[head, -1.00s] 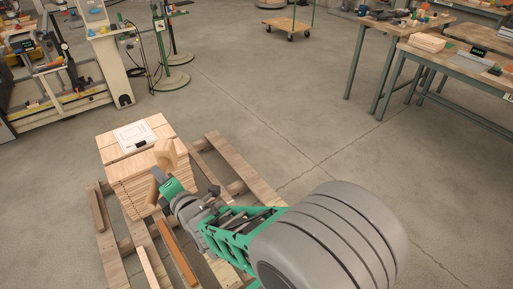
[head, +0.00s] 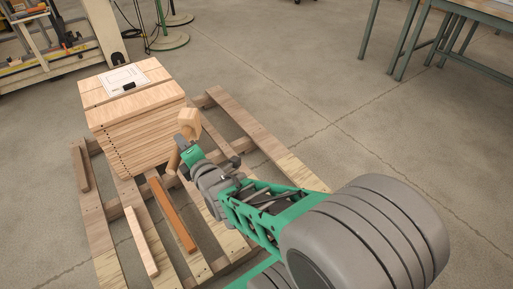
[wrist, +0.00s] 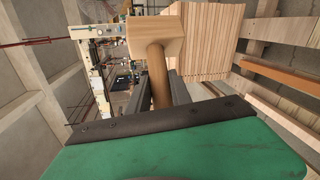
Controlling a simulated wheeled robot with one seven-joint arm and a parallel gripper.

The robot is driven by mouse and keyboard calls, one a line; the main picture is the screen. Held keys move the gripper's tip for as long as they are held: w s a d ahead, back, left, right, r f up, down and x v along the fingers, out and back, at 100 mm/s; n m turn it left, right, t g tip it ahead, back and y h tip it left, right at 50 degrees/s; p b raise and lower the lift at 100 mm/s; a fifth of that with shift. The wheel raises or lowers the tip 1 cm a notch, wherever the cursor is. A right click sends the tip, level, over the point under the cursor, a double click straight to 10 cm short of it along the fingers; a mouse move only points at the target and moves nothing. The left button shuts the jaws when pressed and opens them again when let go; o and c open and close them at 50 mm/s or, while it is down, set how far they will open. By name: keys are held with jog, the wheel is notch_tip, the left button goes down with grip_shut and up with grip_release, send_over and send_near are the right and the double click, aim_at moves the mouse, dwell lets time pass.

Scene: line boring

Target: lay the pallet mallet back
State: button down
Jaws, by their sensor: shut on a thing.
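The pallet mallet shows a pale wooden head (head: 188,121) and a round brown handle (head: 172,163). My gripper (head: 184,151) is shut on the handle and holds the mallet in front of the right side of the board stack in the head view. In the wrist view the mallet head (wrist: 156,37) stands beyond the dark fingers (wrist: 158,92), with the handle between them. The wooden pallet (head: 262,140) lies on the floor below. I cannot tell the exact gap between mallet and pallet.
A stack of boards (head: 140,120) stands on the pallet, with a white sheet (head: 122,80) and a small black object on top. An orange-brown strip (head: 172,214) and a pale strip (head: 141,242) lie on the near slats. Workbenches (head: 470,14) stand back right; open floor lies between.

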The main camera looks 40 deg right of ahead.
notch_tip(320, 180, down, 14)
jog(key=b, duration=1)
jog(key=shift+w+r, duration=0.15)
jog(key=shift+r, duration=0.1)
